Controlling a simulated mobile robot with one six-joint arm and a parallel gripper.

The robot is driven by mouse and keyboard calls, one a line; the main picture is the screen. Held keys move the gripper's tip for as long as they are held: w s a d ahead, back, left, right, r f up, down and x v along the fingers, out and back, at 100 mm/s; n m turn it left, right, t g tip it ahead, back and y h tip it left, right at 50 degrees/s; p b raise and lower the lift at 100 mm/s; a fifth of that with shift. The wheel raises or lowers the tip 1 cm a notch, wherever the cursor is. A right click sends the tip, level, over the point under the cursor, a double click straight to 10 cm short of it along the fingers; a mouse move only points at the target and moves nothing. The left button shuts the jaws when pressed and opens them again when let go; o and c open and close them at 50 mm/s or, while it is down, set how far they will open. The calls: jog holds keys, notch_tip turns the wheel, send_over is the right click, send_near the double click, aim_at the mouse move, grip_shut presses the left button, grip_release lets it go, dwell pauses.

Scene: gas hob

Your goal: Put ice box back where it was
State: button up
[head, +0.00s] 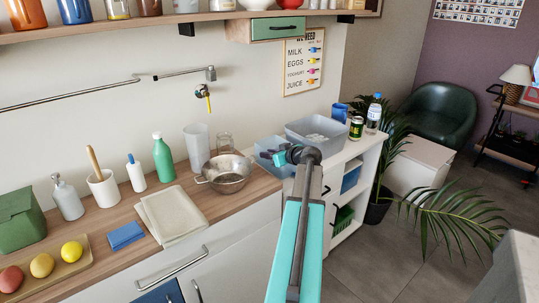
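My teal and dark grey arm reaches up from the bottom of the head view. My gripper (277,157) is at its far end, over a small light-blue open container (263,161) on the white shelf unit. Whether its fingers are apart, or touch the container, is too small to tell. A larger grey-blue open bin (298,138) with pale contents stands just behind and right of it. Which of these two is the ice box I cannot tell for sure. The arm hides part of the small container and the front of the unit.
A metal colander (226,174), glasses, a green bottle (163,158) and a folded cloth (172,214) crowd the wooden counter (201,203) at left. A can (356,128), a blue mug (339,112) and a water bottle (374,114) stand right of the bin. A plant (447,211) spreads over the floor.

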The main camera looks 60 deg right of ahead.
jog(key=shift+r, duration=0.15)
jog(key=b+v, duration=0.2)
jog(key=v, duration=1)
dwell(0.6)
